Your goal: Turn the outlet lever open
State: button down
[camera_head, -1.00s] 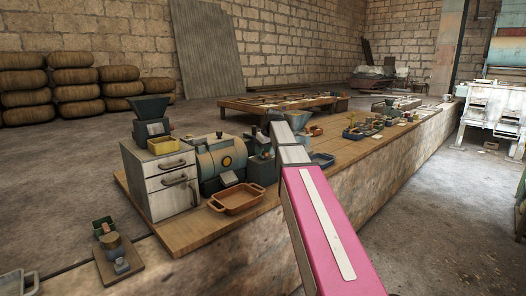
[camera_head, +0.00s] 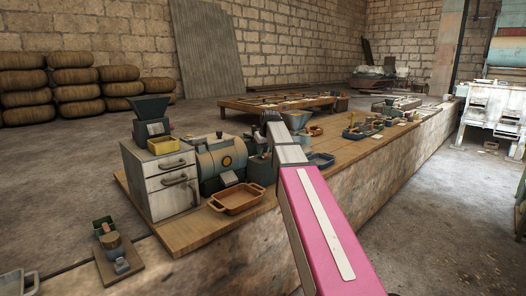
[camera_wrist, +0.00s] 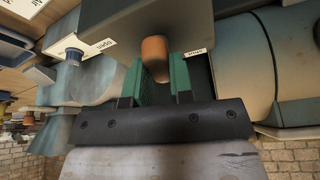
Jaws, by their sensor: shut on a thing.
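The outlet lever (camera_wrist: 154,50), an orange-brown rounded handle, stands below a dark grey housing in the wrist view. It lies between a white label on the left (camera_wrist: 99,47), which seems to read "open" upside down, and another on the right (camera_wrist: 197,52), too small to read surely. My gripper (camera_wrist: 165,78) has green finger pads on either side of the lever and is shut on it. In the head view the green drum machine (camera_head: 222,158) stands on the wooden bench; my arm's end is beside it, and the lever and fingertips are hidden there.
A brown tray (camera_head: 237,199) lies before the machine. A drawer cabinet (camera_head: 165,180) with a dark hopper (camera_head: 150,118) stands to its left. A large rounded body (camera_wrist: 245,60) is close to my gripper.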

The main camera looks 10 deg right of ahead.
jog(key=m+h, duration=0.1)
jog(key=m, duration=0.2)
jog(key=m+h, duration=0.1)
jog(key=m, duration=0.3)
jog(key=shift+a+h, duration=0.15)
jog(key=shift+h, duration=0.25)
jog(key=m+h, duration=0.1)
jog(key=m, duration=0.3)
jog(key=shift+w+g, duration=0.1)
jog(key=shift+g, duration=0.3)
jog(key=shift+a+m+g+h, duration=0.1)
jog(key=shift+m+g+h, duration=0.5)
jog(key=shift+m, duration=1.3)
jog(key=c, duration=1)
grip_release()
jog(key=shift+r, duration=0.1)
jog(key=v, duration=1)
jog(key=shift+a+r, duration=0.15)
jog(key=shift+r, duration=0.15)
